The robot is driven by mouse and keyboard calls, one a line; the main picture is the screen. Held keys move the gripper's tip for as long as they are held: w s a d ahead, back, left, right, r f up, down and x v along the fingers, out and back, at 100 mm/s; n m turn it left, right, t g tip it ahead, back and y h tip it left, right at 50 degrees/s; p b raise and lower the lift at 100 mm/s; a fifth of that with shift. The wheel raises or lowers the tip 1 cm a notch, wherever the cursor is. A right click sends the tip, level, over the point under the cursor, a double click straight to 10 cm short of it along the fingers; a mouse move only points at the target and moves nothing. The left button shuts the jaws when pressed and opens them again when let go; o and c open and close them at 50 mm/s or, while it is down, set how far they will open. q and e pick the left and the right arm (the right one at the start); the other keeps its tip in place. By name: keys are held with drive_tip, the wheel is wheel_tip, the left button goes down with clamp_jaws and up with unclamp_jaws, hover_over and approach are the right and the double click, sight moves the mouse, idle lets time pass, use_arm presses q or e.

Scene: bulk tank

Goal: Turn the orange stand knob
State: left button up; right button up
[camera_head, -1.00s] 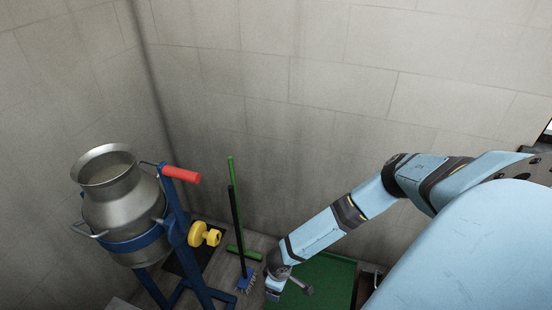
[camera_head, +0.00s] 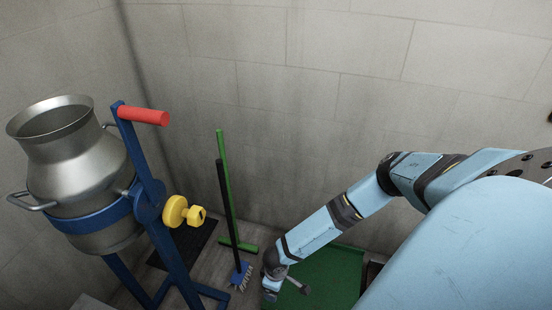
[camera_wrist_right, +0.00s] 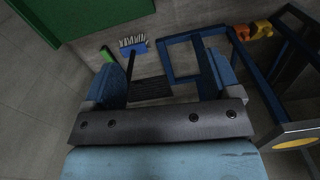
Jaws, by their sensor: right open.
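The knob (camera_head: 184,212) looks yellow in the head view. It sticks out from the right side of a blue stand (camera_head: 160,225) holding a metal can (camera_head: 80,170). In the right wrist view, a yellow and orange knob (camera_wrist_right: 262,29) shows at the top right, beside the blue frame (camera_wrist_right: 190,60). My right gripper (camera_wrist_right: 165,77) is open, with nothing between its fingers. In the head view the right arm ends low, right of the knob and well apart from it; its fingers are hard to make out there. My left gripper is in neither view.
A red handle (camera_head: 143,115) tops the stand. A green pole (camera_head: 223,170) and a black-handled blue brush (camera_head: 240,272) stand between stand and right arm. A green panel (camera_head: 325,278) lies behind the arm. A dark mat (camera_head: 185,243) is on the floor; walls close the back.

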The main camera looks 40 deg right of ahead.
wheel_tip(320, 180, down, 28)
drive_tip(key=b, duration=2)
drive_tip(key=shift+f, duration=0.75)
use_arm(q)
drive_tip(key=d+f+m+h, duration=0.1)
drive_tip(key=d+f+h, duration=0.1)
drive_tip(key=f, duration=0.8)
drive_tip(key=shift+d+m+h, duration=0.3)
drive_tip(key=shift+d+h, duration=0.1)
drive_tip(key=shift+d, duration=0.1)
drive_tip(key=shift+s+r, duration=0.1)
use_arm(e)
drive_tip(key=shift+c, duration=0.2)
drive_tip(key=c, duration=0.9)
